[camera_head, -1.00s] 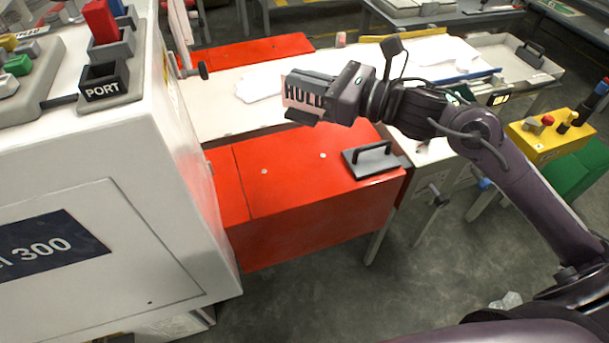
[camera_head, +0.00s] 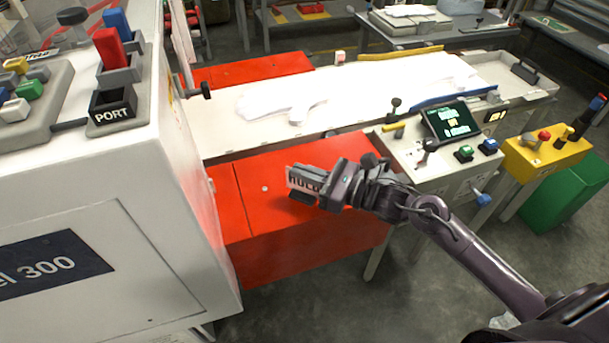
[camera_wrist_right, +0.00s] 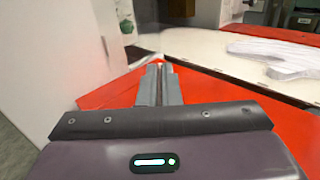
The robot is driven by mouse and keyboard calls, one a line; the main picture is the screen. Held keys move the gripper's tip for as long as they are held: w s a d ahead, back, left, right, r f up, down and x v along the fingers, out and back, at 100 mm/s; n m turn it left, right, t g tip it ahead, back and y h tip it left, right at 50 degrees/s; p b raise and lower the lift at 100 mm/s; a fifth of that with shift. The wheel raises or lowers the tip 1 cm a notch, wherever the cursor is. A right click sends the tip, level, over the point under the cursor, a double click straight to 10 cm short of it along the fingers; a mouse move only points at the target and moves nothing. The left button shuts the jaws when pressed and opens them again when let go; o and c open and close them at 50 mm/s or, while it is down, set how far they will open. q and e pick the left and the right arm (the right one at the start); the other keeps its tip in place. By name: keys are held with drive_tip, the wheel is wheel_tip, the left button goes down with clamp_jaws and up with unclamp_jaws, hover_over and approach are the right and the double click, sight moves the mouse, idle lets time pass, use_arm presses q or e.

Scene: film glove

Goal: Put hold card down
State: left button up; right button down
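The hold card (camera_head: 302,180) is a pale card with dark letters reading HOLD. It is between the fingers of my right gripper (camera_head: 318,187), just above or at the red cover (camera_head: 275,220); I cannot tell whether it touches. In the right wrist view my right gripper's fingers (camera_wrist_right: 158,85) are close together over the red cover (camera_wrist_right: 110,95), with the card itself hardly visible there. My left gripper is not in view.
A white machine (camera_head: 90,200) with a PORT label stands at the left. A pale bed (camera_head: 225,130) behind the red cover holds a white glove-like film piece (camera_head: 300,100). A control panel with a screen (camera_head: 452,120) and a yellow button box (camera_head: 548,140) stand at the right.

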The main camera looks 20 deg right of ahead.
drive_tip(key=shift+f, duration=0.75)
drive_tip(key=c, duration=1.6)
unclamp_jaws()
